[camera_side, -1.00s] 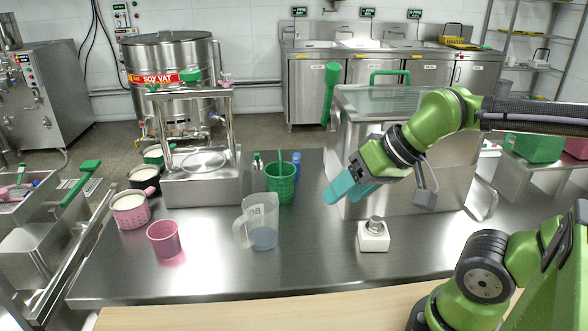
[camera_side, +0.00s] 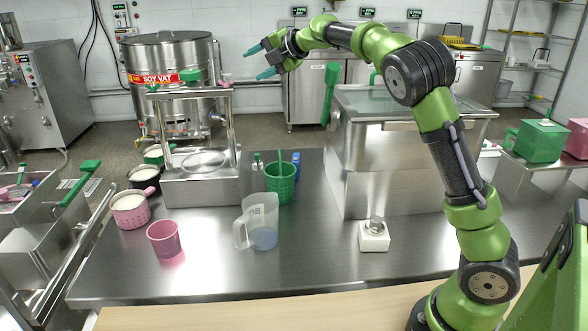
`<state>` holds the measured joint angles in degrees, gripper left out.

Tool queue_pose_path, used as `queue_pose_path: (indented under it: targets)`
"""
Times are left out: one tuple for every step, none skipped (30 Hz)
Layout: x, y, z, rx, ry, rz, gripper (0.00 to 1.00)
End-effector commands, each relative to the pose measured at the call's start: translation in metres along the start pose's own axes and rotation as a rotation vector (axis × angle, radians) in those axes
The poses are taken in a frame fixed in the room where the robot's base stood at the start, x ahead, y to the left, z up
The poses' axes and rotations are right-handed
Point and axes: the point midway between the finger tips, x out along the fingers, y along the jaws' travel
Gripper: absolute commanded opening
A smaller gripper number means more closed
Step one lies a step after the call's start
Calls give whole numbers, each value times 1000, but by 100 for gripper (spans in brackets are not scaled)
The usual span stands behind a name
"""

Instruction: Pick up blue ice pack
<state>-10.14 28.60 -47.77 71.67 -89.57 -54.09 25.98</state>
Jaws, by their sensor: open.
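A small upright blue object (camera_side: 296,166), the only one on the table that fits the blue ice pack, stands behind and to the right of the green basket (camera_side: 280,184). The basket hides part of it, and it is too small to make out clearly. My gripper (camera_side: 260,62) is raised high at the back of the view, well above the table. Its two teal fingers are spread apart, pointing left, with nothing between them.
A steel press frame (camera_side: 200,185) stands left of the basket and a large steel box (camera_side: 385,185) to the right. A clear jug (camera_side: 258,225), pink cup (camera_side: 164,239) and white button unit (camera_side: 374,237) stand in front. The table's front is clear.

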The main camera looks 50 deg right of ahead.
Motion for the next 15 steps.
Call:
queue_pose_path:
  targets:
    - [25,-40,2,-91,13,-159,57]
    - [34,-63,4,-137,20,-250,57]
    - [43,-92,8,-189,26,-367,57]
    - [48,-112,12,-224,30,-452,57]
    - [51,-132,15,-256,32,-533,57]
    - [54,-154,20,-293,34,-633,57]
    - [54,-169,23,-318,33,-701,57]
    - [54,-183,26,-339,33,-762,57]
    - [53,-197,30,-362,30,-833,57]
    - [52,-206,33,-377,28,-877,57]
    - [52,-213,35,-389,26,-913,57]
    - [50,-220,37,-401,25,-950,57]
    - [50,-224,39,-408,23,-971,57]
    - [50,-227,40,-412,21,-985,57]
    - [50,-231,41,-415,20,-996,57]
